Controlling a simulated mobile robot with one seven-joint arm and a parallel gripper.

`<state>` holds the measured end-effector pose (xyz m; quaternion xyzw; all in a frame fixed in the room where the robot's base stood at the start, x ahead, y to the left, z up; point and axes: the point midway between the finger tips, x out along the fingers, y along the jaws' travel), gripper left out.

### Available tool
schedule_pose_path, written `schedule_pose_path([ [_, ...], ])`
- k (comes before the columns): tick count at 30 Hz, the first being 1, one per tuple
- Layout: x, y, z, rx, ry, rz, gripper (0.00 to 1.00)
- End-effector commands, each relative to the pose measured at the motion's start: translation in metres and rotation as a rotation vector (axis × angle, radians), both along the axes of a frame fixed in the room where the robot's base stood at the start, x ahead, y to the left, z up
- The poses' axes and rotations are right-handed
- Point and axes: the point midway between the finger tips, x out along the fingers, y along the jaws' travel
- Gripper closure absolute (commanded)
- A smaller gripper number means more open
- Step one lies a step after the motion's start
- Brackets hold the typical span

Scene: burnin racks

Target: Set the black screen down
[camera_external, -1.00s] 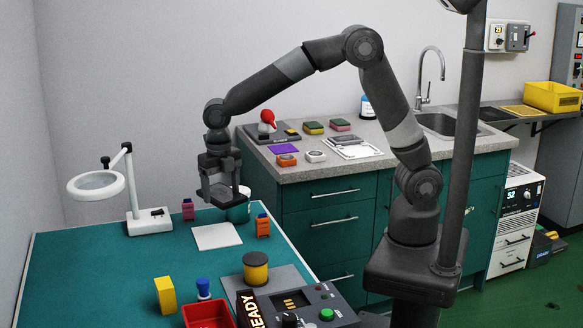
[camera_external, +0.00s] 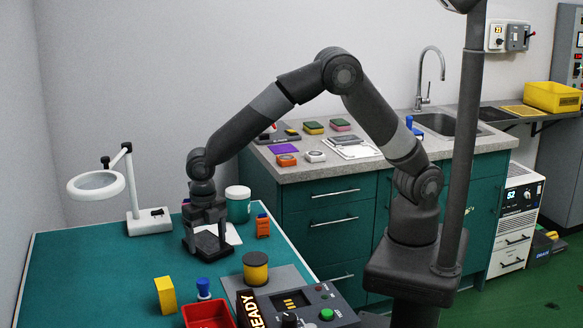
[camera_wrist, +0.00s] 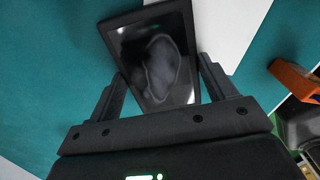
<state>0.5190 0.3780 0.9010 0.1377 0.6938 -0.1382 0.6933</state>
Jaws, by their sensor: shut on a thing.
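The black screen (camera_wrist: 155,60) is a flat dark panel with a glossy face. In the wrist view it lies between the two fingers of my gripper (camera_wrist: 165,85), which are shut on its sides. In the external view my gripper (camera_external: 207,243) points down low over the teal table, with the screen (camera_external: 206,244) between its fingers. The screen looks at or just above the table top; I cannot tell whether it touches. It partly covers a white sheet (camera_wrist: 235,25) in the wrist view.
The teal table (camera_external: 90,265) is clear to the left. A magnifier lamp (camera_external: 140,222) stands behind left. A teal-white jar (camera_external: 238,208) and an orange block (camera_external: 263,226) are close on the right. A yellow block (camera_external: 165,294), red tray (camera_external: 207,316) and control box (camera_external: 300,305) are in front.

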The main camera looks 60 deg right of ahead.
Motion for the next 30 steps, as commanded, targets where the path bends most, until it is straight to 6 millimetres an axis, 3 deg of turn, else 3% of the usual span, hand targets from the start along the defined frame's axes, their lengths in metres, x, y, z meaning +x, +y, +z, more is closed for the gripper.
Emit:
schedule_pose_path([
  [8, 0.001, -0.001, -0.002, 0.001, 0.0, -0.001, 0.5],
  [9, 0.001, -0.001, -0.002, 0.001, -0.001, -0.001, 0.21],
  [16, 0.001, -0.001, -0.002, 0.001, -0.001, 0.0, 0.02],
  [25, 0.0, 0.0, 0.001, 0.001, -0.002, 0.0, 0.01],
  [30, 0.001, 0.0, 0.024, 0.004, -0.004, 0.0, 0.01],
])
